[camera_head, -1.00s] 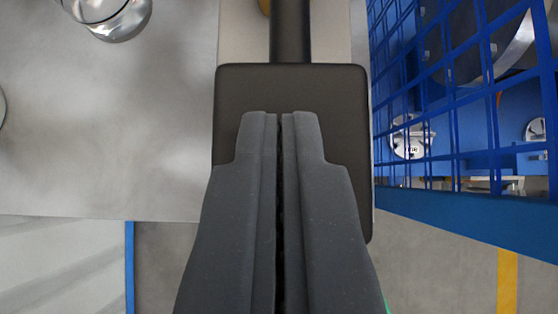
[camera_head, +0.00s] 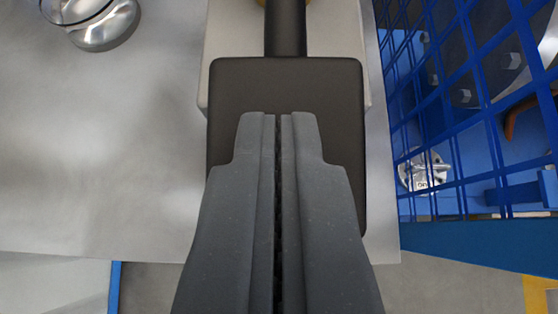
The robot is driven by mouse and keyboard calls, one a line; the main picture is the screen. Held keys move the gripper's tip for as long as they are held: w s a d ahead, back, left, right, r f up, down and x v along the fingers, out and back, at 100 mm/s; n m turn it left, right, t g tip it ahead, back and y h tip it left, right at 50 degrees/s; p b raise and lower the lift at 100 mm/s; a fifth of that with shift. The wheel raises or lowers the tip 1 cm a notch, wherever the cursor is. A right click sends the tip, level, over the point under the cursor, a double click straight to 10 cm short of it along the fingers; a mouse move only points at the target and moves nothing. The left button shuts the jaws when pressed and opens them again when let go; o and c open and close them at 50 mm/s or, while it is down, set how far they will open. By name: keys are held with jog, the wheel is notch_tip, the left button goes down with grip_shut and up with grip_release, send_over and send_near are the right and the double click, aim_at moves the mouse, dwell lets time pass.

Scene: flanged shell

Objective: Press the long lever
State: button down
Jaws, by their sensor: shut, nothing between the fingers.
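The long lever (camera_head: 285,80) shows as a dark flat square paddle on a dark round rod. The rod runs up to the top edge of the picture, over a pale block (camera_head: 345,40). My gripper (camera_head: 278,116) is shut and empty, with its two grey fingers side by side. Its fingertips lie over the middle of the paddle and hide the paddle's lower part. Whether the fingertips touch the paddle or hover above it I cannot tell.
A grey table top (camera_head: 100,170) lies under the lever, clear on the left. A shiny round metal and glass object (camera_head: 105,28) stands at the top left. A blue mesh fence (camera_head: 470,110) runs along the right side.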

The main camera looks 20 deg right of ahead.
jog(key=shift+s+d+f+g, duration=0.1)
jog(key=shift+s+f+g, duration=0.1)
jog(key=shift+f, duration=0.35)
jog(key=shift+s+f+g, duration=0.15)
jog(key=shift+f+g, duration=0.05)
jog(key=shift+f, duration=0.35)
jog(key=shift+r, duration=0.55)
jog(key=w+r+p+v, duration=0.1)
jog(key=r+p+v, duration=0.1)
jog(key=v, duration=1.1)
jog(key=shift+w+t+p, duration=0.3)
jog(key=shift+p, duration=0.15)
jog(key=shift+d+r, duration=0.1)
jog(key=shift+d, duration=0.05)
jog(key=s+r+n+t+y, duration=0.1)
jog(key=s+r+t, duration=0.1)
jog(key=r, duration=0.9)
jog(key=s+a+r+n+t+y, duration=0.1)
jog(key=s+r, duration=0.4)
jog(key=r, duration=0.7)
jog(key=s+a+r+n+t+y, duration=0.1)
jog(key=s+r+n+t+y, duration=0.1)
jog(key=r, duration=0.9)
jog(key=shift+s+r+n+t+p, duration=0.3)
jog(key=shift+s+n+t+p, duration=0.15)
jog(key=shift+s, duration=0.4)
